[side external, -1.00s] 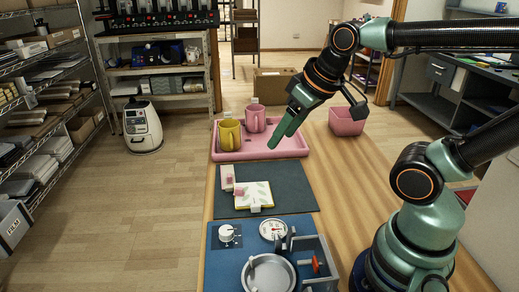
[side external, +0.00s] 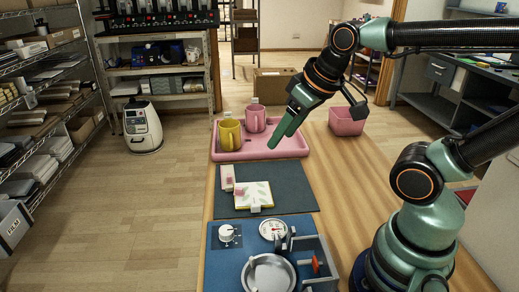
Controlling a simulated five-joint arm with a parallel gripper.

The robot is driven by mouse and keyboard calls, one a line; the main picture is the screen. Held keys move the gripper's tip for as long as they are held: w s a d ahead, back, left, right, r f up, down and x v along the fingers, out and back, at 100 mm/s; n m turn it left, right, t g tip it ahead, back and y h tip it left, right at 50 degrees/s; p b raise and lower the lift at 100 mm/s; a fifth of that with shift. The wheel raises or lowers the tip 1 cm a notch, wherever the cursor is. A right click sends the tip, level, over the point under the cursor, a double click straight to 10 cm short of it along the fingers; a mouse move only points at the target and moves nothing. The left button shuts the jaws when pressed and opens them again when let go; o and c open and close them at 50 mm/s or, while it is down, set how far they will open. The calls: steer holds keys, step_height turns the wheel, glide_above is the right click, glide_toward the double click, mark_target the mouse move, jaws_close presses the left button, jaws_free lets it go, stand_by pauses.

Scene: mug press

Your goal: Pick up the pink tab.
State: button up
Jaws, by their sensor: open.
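A small pale pink piece with a darker pink patch, which looks like the pink tab (side external: 227,178), is at the left of the dark grey mat (side external: 290,185). It is too small to make out in detail. Beside it on the mat is a pale card with a printed pattern (side external: 256,194) and a pink patch at its left. My gripper (side external: 273,145) is open, with its green fingers pointing down and left over the pink tray. It is apart from the pink piece, behind and to the right of it. No object shows between the fingers.
A yellow mug (side external: 229,135) and a pink mug (side external: 255,119) stand on the pink tray (side external: 285,150). A pink bin (side external: 347,122) is at the back right. A blue mat (side external: 215,265) in front holds a press with a round metal pan (side external: 268,273) and a dial (side external: 273,229).

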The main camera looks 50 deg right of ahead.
steer(key=shift+c, duration=0.2)
steer(key=shift+c, duration=0.6)
steer(key=m+g, duration=0.6)
steer(key=m, duration=0.2)
glide_above(229, 175)
step_height(229, 175, down, 12)
step_height(229, 175, down, 12)
jaws_close()
